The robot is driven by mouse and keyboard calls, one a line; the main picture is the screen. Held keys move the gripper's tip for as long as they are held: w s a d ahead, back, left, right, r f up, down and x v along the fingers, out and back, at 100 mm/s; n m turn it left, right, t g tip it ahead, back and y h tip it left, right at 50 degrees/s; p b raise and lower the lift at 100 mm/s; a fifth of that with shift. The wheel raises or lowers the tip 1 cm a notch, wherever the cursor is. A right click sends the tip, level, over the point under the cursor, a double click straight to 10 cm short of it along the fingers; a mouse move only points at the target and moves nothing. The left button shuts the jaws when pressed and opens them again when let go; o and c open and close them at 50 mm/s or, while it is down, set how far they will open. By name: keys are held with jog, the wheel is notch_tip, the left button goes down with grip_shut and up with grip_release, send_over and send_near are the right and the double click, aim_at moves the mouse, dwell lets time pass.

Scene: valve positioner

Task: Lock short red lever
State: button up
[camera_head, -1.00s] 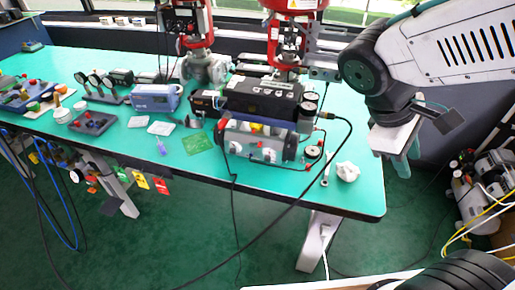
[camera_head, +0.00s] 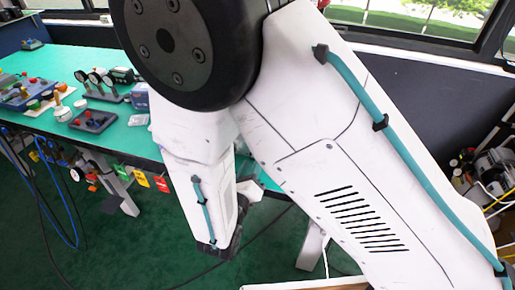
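I cannot pick out the short red lever. My arm covers the middle and right of the bench, where the valve equipment stood in the earlier view. A dark tray with small red parts (camera_head: 93,121) lies on the left part of the green bench (camera_head: 62,62); I cannot tell whether any of them is a lever. Red and yellow tags (camera_head: 162,184) hang below the bench's front edge, beside dark and red items (camera_head: 93,180) too small to make out.
Gauges on a dark stand (camera_head: 100,82) and a blue-grey box with coloured knobs (camera_head: 22,95) stand on the left of the bench. Blue and black cables (camera_head: 40,190) hang at its left. Equipment with yellow hoses (camera_head: 495,185) stands at far right. Green floor in front looks open.

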jog(key=shift+y, duration=0.3)
jog(key=x, duration=0.7)
jog(key=shift+w+a+f, duration=0.1)
jog(key=shift+w+f, duration=0.05)
jog(key=shift+w, duration=0.15)
grip_shut()
